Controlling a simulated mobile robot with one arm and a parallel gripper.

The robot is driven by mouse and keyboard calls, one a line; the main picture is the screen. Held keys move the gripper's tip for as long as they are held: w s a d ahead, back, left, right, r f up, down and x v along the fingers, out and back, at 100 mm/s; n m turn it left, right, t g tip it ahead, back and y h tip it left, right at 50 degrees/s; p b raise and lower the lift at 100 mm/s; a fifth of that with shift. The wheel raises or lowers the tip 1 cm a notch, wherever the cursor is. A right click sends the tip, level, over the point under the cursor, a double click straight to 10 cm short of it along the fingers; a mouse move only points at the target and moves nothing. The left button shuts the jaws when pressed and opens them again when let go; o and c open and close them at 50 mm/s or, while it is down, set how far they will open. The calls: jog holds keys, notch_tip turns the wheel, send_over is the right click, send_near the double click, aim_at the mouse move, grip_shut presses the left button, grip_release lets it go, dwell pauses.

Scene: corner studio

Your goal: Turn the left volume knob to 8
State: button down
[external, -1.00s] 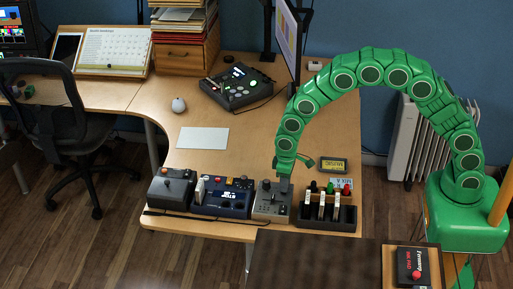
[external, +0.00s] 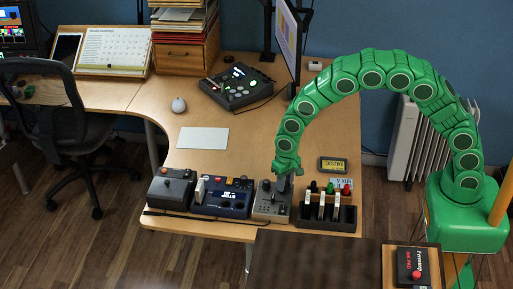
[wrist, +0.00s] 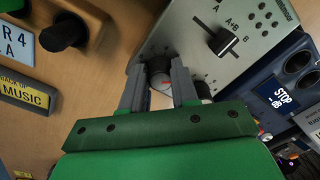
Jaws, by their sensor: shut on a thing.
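The grey mixer (external: 266,212) stands at the front edge of the desk, with my gripper (external: 284,184) reaching down onto its far part. In the wrist view my gripper (wrist: 161,84) has its two grey fingers closed on either side of a dark round knob (wrist: 159,66), the left one as the mixer's lettering reads. A small red mark shows beside this knob. A second dark knob (wrist: 203,90) is partly hidden behind the right finger. The number the held knob points to cannot be read.
A blue device (external: 222,197) with a STOP screen stands close on the mixer's left. The yellow MUSIC cartridge (external: 333,165) lies behind the rack. Desk space behind the mixer is clear.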

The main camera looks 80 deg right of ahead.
aim_at(286, 183)
dwell(0.4)
jog(key=c, duration=0.8)
grip_release()
jog(key=shift+c, duration=0.2)
notch_tip(286, 183, up, 6)
jog(key=shift+r, duration=0.25)
jog(key=shift+d+r, duration=0.1)
jog(key=shift+r, duration=0.6)
jog(key=shift+s, duration=0.1)
